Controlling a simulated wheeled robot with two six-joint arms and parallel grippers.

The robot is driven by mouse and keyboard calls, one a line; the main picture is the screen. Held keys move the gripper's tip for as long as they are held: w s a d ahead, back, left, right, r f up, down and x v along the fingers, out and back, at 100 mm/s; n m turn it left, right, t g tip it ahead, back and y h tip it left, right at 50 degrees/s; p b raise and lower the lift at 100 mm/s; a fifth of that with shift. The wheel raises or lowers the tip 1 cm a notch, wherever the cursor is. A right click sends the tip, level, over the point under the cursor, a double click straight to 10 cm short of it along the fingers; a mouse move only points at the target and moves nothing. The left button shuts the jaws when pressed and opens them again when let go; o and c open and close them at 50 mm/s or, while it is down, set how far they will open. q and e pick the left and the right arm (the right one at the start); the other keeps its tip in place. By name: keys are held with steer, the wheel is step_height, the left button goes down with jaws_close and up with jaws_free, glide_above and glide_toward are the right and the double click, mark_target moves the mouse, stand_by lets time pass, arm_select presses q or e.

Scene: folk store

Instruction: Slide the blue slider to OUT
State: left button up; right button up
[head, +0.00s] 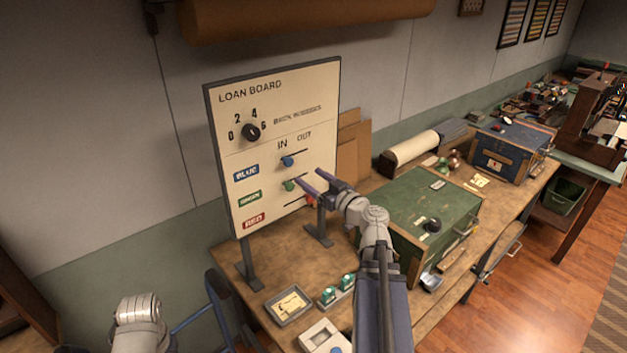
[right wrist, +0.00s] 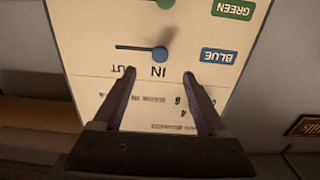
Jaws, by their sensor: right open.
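The loan board (head: 240,150) stands upright on the bench, with its IN and OUT headings above slider tracks. The blue slider (head: 288,161) is at the IN end of its short dark track, in the BLUE row. It also shows in the right wrist view (right wrist: 164,47), where the board appears upside down. My right gripper (head: 310,172) is open and empty in front of the board, to the right of and slightly below the blue slider. In the right wrist view, its fingertips (right wrist: 160,72) are spread to either side of the knob's position, apart from it. My left gripper is out of view.
The green slider (head: 290,185) and red slider (head: 311,202) lie lower on the board. A dial (head: 251,132) is at its upper left. A green case (head: 415,215) stands on the bench at right, and a small tray (head: 288,306) lies in front.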

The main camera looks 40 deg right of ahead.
mark_target(290, 163)
steer(key=shift+w+a, duration=0.2)
steer(key=shift+w, duration=2.35)
steer(key=shift+w+a, duration=0.2)
steer(key=shift+w, duration=2.3)
steer(key=shift+w, duration=0.1)
steer(key=c, duration=0.9)
